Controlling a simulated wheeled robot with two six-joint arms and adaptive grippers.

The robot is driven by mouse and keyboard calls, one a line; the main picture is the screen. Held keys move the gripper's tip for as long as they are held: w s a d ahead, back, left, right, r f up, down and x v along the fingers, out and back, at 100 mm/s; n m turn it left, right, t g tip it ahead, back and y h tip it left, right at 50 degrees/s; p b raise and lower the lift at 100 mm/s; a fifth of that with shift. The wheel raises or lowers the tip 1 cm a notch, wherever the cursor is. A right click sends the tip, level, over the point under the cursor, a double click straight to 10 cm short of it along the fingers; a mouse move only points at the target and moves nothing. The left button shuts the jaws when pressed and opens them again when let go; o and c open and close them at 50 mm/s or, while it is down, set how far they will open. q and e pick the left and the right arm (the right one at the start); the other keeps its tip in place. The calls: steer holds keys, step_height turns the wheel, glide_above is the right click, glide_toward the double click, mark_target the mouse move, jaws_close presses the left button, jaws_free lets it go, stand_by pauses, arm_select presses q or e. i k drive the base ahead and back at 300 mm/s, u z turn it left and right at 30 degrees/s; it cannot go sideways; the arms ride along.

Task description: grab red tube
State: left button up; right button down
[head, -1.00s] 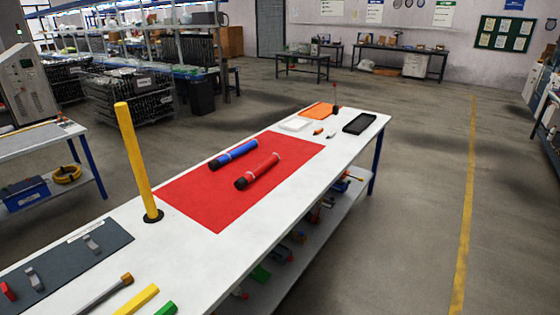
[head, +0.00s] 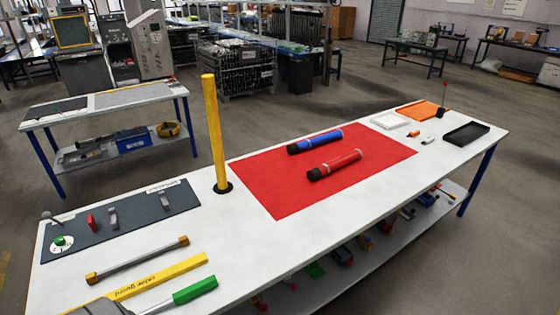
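The red tube (head: 341,162) lies on the red mat (head: 281,198) on the white table (head: 245,254) in the head view. It has a dark end at its left and a pale band near its right end. A blue tube (head: 318,141) with dark ends lies just behind it on the same mat, roughly parallel. Neither of my grippers is in view.
A yellow post (head: 213,130) stands upright left of the mat. A grey panel (head: 135,217), a yellow bar (head: 160,276) and a green-handled tool (head: 194,290) lie at the left. White (head: 389,120), orange (head: 418,110) and black (head: 466,133) trays sit at the right end.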

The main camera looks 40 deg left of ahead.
mark_target(357, 154)
steer(key=u, duration=0.4)
steer(key=i, duration=0.85)
